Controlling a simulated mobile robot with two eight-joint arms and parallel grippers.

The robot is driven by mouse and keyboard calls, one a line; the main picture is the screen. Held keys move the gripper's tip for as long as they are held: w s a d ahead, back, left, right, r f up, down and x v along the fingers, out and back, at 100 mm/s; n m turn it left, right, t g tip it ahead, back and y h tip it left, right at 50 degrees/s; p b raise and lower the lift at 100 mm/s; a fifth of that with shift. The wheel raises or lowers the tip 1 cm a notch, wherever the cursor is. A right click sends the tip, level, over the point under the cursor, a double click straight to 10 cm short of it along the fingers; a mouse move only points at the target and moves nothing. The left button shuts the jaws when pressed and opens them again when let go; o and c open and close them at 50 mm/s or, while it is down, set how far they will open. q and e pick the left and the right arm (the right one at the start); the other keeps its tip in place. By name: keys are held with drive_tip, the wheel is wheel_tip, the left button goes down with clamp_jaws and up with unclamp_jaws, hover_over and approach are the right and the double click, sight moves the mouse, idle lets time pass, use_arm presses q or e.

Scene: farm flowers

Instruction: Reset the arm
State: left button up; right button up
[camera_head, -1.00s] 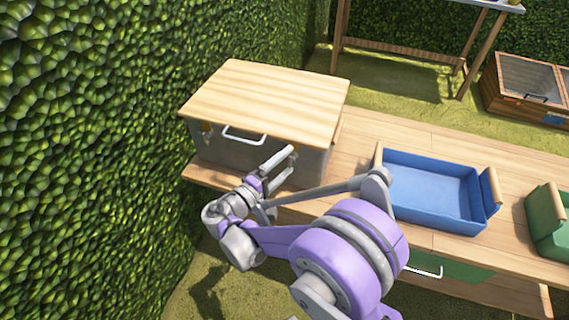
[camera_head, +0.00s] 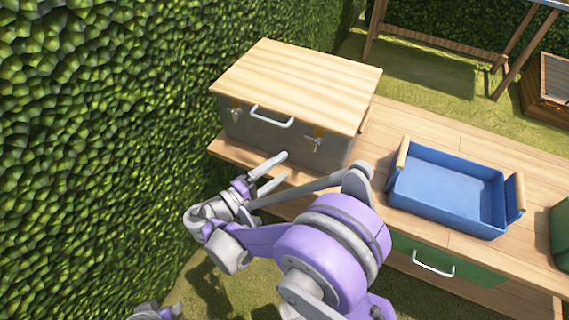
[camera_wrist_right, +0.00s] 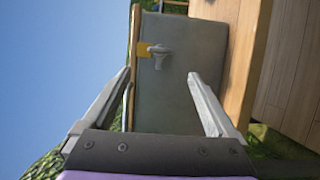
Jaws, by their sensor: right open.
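My right arm reaches in from the bottom of the head view, its purple and grey links bent left. My right gripper (camera_head: 279,168) is open and empty, just in front of the lower front of a grey box. The box (camera_head: 262,131) has a wooden lid (camera_head: 295,80), which is closed, a white bar handle (camera_head: 271,117) and two front latches. In the right wrist view my right gripper (camera_wrist_right: 160,76) has its fingers spread, with the box front (camera_wrist_right: 182,75) and one latch (camera_wrist_right: 158,54) beyond them. My left gripper is not in view.
The box stands on a wooden bench (camera_head: 440,125). A blue tray (camera_head: 450,200) stands right of it, with a green container (camera_head: 562,235) at the right edge. A tall hedge (camera_head: 100,130) closes off the left. A green drawer (camera_head: 450,257) is under the bench.

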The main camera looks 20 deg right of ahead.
idle(0.4)
drive_tip(key=s+d+f+g+y, duration=0.3)
drive_tip(key=s+d+f+y, duration=0.1)
drive_tip(key=s+d+y, duration=0.35)
drive_tip(key=s+a+f+m+t+y, duration=0.1)
drive_tip(key=s+a+f+m+y, duration=0.15)
drive_tip(key=s+y, duration=0.3)
drive_tip(key=s+a+f+m+t+y, duration=0.1)
drive_tip(key=s+a+y, duration=0.3)
drive_tip(key=s, duration=0.3)
use_arm(q)
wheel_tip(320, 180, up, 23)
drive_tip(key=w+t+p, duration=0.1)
drive_tip(key=p, duration=1.9)
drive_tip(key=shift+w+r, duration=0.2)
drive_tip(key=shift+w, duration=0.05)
use_arm(e)
wheel_tip(320, 180, up, 23)
drive_tip(key=w, duration=0.1)
drive_tip(key=shift+w+r+t, duration=0.2)
drive_tip(key=shift+t, duration=0.2)
